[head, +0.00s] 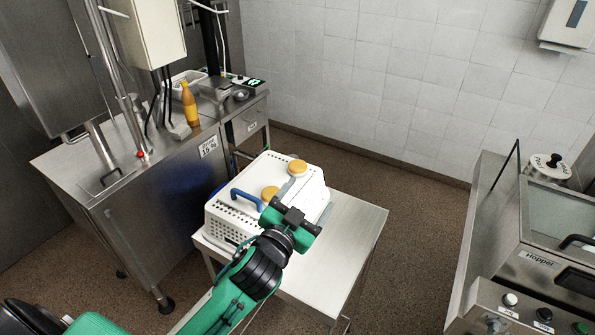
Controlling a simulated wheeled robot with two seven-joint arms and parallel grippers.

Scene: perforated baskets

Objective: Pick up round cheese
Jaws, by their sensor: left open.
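A white perforated basket (228,222) with a blue handle (247,200) stands on a small steel table. One round yellow-orange cheese (298,168) sits at its far right part. A second round cheese (270,193) sits nearer, close to my gripper. My left gripper (294,214), green and black, is open over the near right side of the basket, just nearer than the second cheese. It hides part of the basket there. I cannot tell whether it touches anything. My right gripper is not in view.
The steel table (352,222) has a bare right part. A steel counter at left holds an orange bottle (190,104) and a white tray (188,80). A hopper machine (541,262) and a lidded pot (548,167) stand at right. Brown floor lies between.

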